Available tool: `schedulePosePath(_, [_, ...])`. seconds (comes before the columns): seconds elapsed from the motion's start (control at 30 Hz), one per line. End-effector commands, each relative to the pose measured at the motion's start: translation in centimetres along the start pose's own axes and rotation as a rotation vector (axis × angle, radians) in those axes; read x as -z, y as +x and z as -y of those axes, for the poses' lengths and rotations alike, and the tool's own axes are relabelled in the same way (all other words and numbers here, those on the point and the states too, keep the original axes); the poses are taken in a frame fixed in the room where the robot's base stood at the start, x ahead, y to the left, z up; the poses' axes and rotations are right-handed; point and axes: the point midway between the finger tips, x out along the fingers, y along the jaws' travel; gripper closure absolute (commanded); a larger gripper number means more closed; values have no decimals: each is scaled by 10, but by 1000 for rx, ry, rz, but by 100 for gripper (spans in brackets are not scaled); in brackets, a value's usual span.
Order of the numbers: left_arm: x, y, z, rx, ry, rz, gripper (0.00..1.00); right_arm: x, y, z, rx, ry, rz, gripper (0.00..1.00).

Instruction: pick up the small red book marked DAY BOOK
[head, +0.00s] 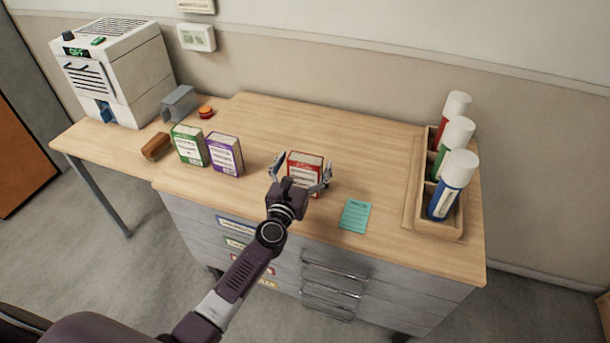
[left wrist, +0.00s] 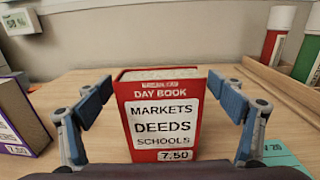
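The small red book (head: 306,171) stands upright on the wooden desk in the head view. In the left wrist view the red book (left wrist: 162,115) faces me, and its cover reads DAY BOOK, MARKETS, DEEDS, SCHOOLS and 7.50. My left gripper (head: 303,170) is open at the book. In the left wrist view the fingers of my left gripper (left wrist: 165,95) stand on either side of the book, with a gap at the left finger; the right finger is very close to its edge, and I cannot tell if it touches. My right gripper is not in view.
A purple book (head: 224,155) and a green book (head: 189,146) stand to the left. A teal card (head: 355,215) lies right of the red book. A wooden rack (head: 447,232) with white-capped bottles stands at the right. A brown block (head: 156,146) lies at the left.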

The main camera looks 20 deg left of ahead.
Motion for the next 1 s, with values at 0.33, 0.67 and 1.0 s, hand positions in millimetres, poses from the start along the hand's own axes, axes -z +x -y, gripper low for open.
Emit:
schedulePosePath(0.33, [0,0,0,0,0,0,54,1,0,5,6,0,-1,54])
schedulePosePath(0.67, [-1,0,0,0,0,2,80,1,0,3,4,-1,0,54])
schedulePosePath(1.0, [-10,1,2,0,0,2,80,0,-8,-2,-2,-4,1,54])
